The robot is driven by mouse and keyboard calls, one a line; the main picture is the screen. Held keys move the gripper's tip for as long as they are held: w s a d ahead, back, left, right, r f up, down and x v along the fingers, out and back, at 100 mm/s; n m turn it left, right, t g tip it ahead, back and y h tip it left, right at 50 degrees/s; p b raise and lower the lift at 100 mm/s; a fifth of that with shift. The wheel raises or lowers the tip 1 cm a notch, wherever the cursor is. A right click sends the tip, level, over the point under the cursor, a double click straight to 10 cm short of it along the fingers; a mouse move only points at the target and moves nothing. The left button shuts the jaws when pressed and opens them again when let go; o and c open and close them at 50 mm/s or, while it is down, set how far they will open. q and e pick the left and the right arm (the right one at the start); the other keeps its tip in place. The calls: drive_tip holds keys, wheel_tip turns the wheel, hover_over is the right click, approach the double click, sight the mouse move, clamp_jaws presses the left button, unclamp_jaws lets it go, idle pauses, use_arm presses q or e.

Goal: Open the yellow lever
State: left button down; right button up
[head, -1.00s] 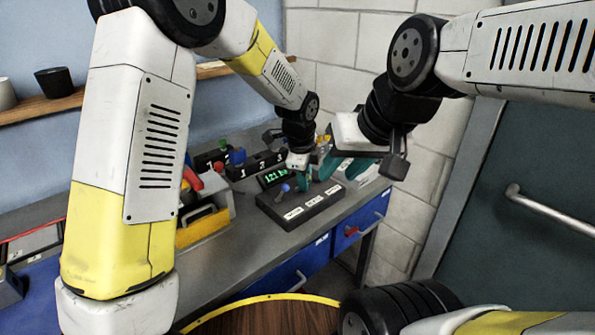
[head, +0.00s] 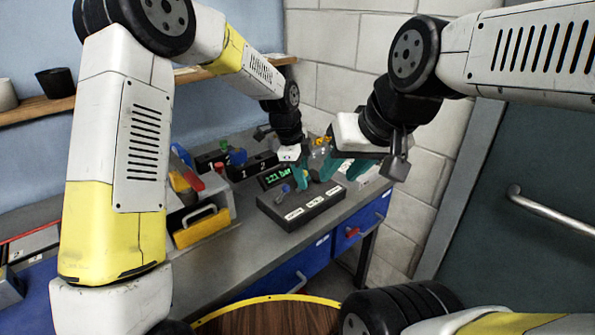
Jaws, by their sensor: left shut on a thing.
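A black control box (head: 312,206) with white labels lies on the grey bench, with a blue-knobbed lever (head: 286,188) at its left end. My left gripper (head: 303,178) points down at the middle of this box. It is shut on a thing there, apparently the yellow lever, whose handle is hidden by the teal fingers. A small yellow patch (head: 326,141) shows behind; I cannot tell what it belongs to. My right gripper (head: 366,160) hangs right of the box, in front of its far end; its jaw gap is not clear.
A display (head: 276,178) with green digits stands behind the box. A black numbered block (head: 250,166) with coloured knobs is at the back. Blue drawers (head: 362,222) are below, and a door with a bar handle (head: 550,211) is at right.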

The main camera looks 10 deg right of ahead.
sight(296, 189)
use_arm(q)
drive_tip(key=w+g+h, duration=0.1)
drive_tip(key=a+g+h, duration=0.1)
drive_tip(key=g, duration=0.1)
drive_tip(key=w+g+h, duration=0.1)
drive_tip(key=shift+w+a+n, duration=0.3)
drive_tip(key=shift+a+n, duration=0.05)
drive_tip(key=shift+n, duration=0.05)
drive_tip(key=shift+w+a+f+n+g+h, duration=0.15)
drive_tip(key=shift+w+a+g+h, duration=0.15)
drive_tip(key=shift+g+h, duration=0.45)
drive_tip(key=shift+w+a+f+n+g+h, duration=0.2)
drive_tip(key=shift+w+g+h, duration=0.25)
drive_tip(key=shift+g, duration=0.5)
drive_tip(key=c, duration=1.4)
unclamp_jaws()
drive_tip(key=shift+o, duration=0.2)
drive_tip(key=v, duration=0.7)
drive_tip(key=shift+w+a+r, duration=0.2)
drive_tip(key=shift+w+a, duration=0.05)
drive_tip(key=shift+a, duration=0.05)
